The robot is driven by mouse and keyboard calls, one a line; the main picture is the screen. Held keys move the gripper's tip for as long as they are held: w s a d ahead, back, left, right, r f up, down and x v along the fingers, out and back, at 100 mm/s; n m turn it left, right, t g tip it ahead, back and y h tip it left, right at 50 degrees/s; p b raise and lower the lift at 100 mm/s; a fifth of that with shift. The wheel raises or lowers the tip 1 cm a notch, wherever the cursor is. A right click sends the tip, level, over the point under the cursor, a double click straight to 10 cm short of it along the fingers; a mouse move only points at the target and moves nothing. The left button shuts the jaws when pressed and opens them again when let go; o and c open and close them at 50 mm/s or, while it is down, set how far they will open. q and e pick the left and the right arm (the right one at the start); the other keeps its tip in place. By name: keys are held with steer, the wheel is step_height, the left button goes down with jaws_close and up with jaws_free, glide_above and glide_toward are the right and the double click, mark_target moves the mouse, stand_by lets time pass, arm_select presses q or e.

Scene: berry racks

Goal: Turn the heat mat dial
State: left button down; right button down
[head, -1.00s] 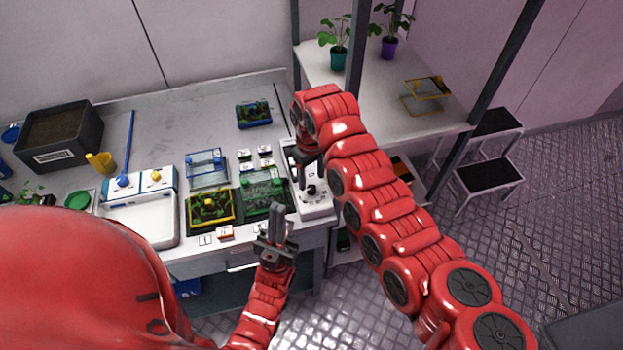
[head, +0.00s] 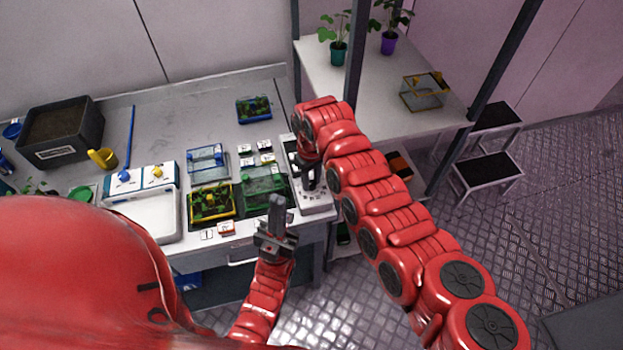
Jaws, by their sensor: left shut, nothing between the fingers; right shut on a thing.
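The heat mat controller (head: 315,206) is a long white box at the right front of the bench, with its dark dial near the front end. My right gripper (head: 312,186) points down over this end and is shut on the dial, which its fingers mostly hide. The dial's setting cannot be read. My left gripper (head: 275,203) is shut and empty.
A green-lidded tray (head: 262,188) and a yellow-rimmed tray (head: 211,215) sit on dark mats left of the controller. A blue-lidded tray (head: 206,160) and several small label cards are close by. A rack shelf (head: 440,122) with potted plants stands to the right.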

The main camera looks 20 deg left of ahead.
stand_by(0.3)
steer(key=shift+w+f+n+b, duration=0.1)
steer(key=shift+f+n+b, duration=0.1)
steer(key=shift+n+b, duration=0.65)
steer(key=n+b, duration=0.7)
steer(key=b, duration=0.3)
steer(key=shift+n+b, duration=1)
steer(key=shift+n, duration=0.05)
steer(key=shift+r+n+b, duration=0.2)
steer(key=shift+n+b, duration=0.2)
steer(key=shift+n, duration=0.1)
steer(key=c, duration=0.6)
jaws_free()
